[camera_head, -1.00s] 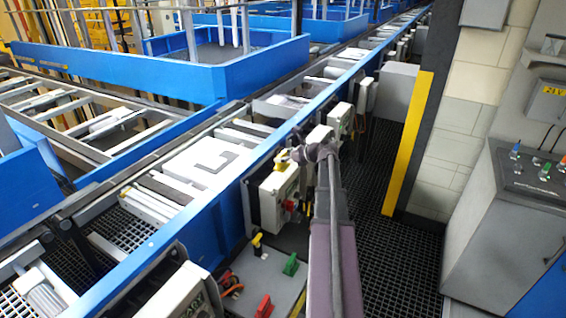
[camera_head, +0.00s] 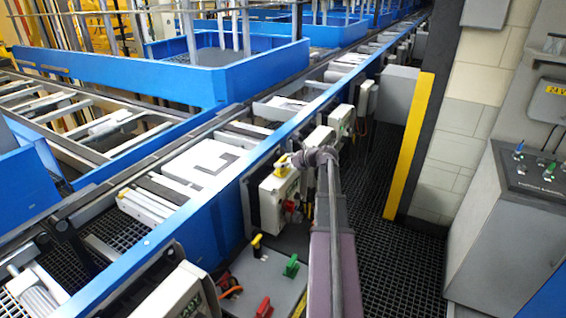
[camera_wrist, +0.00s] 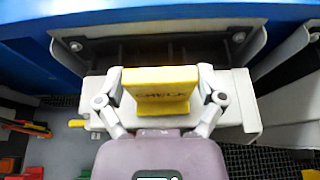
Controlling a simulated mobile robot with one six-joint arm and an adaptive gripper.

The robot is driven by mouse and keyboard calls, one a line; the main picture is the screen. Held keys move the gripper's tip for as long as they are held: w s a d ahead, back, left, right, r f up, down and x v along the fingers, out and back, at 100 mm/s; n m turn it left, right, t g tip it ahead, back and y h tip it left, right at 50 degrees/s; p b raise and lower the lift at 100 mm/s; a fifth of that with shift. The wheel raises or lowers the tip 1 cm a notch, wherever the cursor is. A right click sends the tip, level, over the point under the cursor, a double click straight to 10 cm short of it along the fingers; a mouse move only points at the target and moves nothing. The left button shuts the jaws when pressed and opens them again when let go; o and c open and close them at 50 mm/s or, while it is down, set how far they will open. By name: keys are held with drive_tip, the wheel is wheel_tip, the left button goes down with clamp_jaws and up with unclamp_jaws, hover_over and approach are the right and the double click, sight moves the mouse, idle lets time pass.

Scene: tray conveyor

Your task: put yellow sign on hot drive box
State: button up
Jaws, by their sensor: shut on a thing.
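My gripper (camera_wrist: 158,93) is shut on the yellow sign (camera_wrist: 157,88), a small block with dark lettering that seems to read "CHECK". In the wrist view the sign is between the two fingers, in front of a pale drive box (camera_wrist: 240,105); whether it touches the box is unclear. In the head view my gripper (camera_head: 297,159) is at the top of a white drive box (camera_head: 272,202) with a red knob, on the side of the blue conveyor. The yellow sign (camera_head: 282,162) shows at the box's upper edge. No sign of heat is visible on any box.
More pale boxes (camera_head: 341,118) line the conveyor's blue side rail (camera_head: 215,195). A grey tray (camera_head: 262,275) with red, green and yellow pieces is below, left of my arm. A yellow-edged post (camera_head: 408,145) and a control cabinet (camera_head: 490,225) stand at right.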

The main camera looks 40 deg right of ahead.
drive_tip(key=shift+f, duration=0.15)
drive_tip(key=o, duration=0.9)
drive_tip(key=shift+r, duration=0.25)
drive_tip(key=shift+s+d+r, duration=0.15)
drive_tip(key=shift+s, duration=0.15)
drive_tip(key=p+v, duration=0.4)
drive_tip(key=v, duration=0.7)
drive_tip(key=shift+s+p, duration=0.1)
drive_tip(key=shift+p, duration=0.2)
